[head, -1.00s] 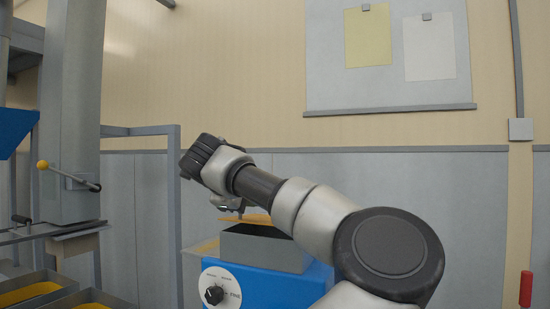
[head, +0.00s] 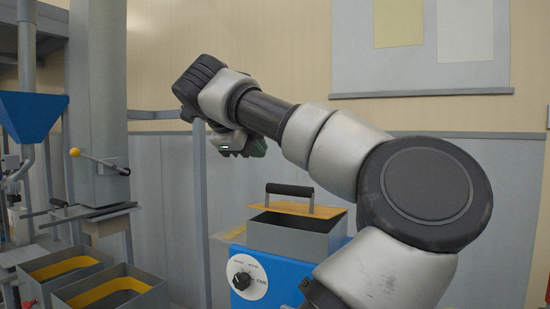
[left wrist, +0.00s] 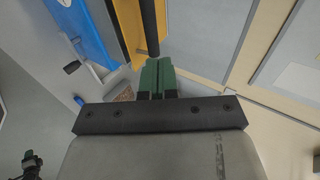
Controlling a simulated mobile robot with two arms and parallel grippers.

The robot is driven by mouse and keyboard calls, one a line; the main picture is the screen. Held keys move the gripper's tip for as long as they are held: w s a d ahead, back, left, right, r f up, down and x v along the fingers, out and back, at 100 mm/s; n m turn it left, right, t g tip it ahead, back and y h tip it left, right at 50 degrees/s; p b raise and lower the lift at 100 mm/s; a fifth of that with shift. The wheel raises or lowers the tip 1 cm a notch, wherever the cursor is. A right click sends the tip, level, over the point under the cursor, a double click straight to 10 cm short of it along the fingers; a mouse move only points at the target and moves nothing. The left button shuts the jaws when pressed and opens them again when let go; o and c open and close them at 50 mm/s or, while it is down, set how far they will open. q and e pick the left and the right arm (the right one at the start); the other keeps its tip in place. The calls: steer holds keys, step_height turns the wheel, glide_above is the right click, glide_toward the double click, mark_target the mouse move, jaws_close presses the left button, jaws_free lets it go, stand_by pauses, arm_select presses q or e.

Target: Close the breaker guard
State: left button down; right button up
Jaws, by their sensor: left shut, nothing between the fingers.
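The blue machine (head: 275,282) with a white dial carries a grey open-topped box (head: 290,238). An orange-yellow plate with a dark bar handle, which looks like the breaker guard (head: 318,211), shows at the box's top. How far it stands open is hard to tell. My left gripper (head: 248,150) is above and left of the handle, apart from it. In the left wrist view its green fingers (left wrist: 158,78) are together and empty, and the plate (left wrist: 128,22) and dark handle (left wrist: 148,28) lie just beyond the fingertips.
A yellow-knobbed lever (head: 95,160) is on the grey column at left. A blue hopper (head: 33,115) hangs farther left, above grey bins (head: 112,290) with yellow inside. A grey frame post (head: 200,210) stands behind the machine. A board (head: 420,75) hangs on the back wall.

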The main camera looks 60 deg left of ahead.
steer(key=s+f+g+p, duration=0.1)
steer(key=s+f+p, duration=0.3)
steer(key=f+p, duration=0.65)
arm_select(q)
steer(key=w+a+r+g+h+p, duration=0.65)
steer(key=w+g+h+p, duration=0.2)
steer(key=p, duration=0.45)
steer(key=shift+t+y, duration=0.25)
steer(key=shift+y, duration=0.1)
steer(key=p+x, duration=0.1)
steer(key=x, duration=1.1)
steer(key=shift+w, duration=0.1)
steer(key=shift+a+f, duration=0.1)
steer(key=shift+f, duration=0.5)
arm_select(e)
steer(key=s+d+r+g, duration=0.1)
steer(key=s+d, duration=0.2)
steer(key=s, duration=1.1)
steer(key=shift+s, duration=0.3)
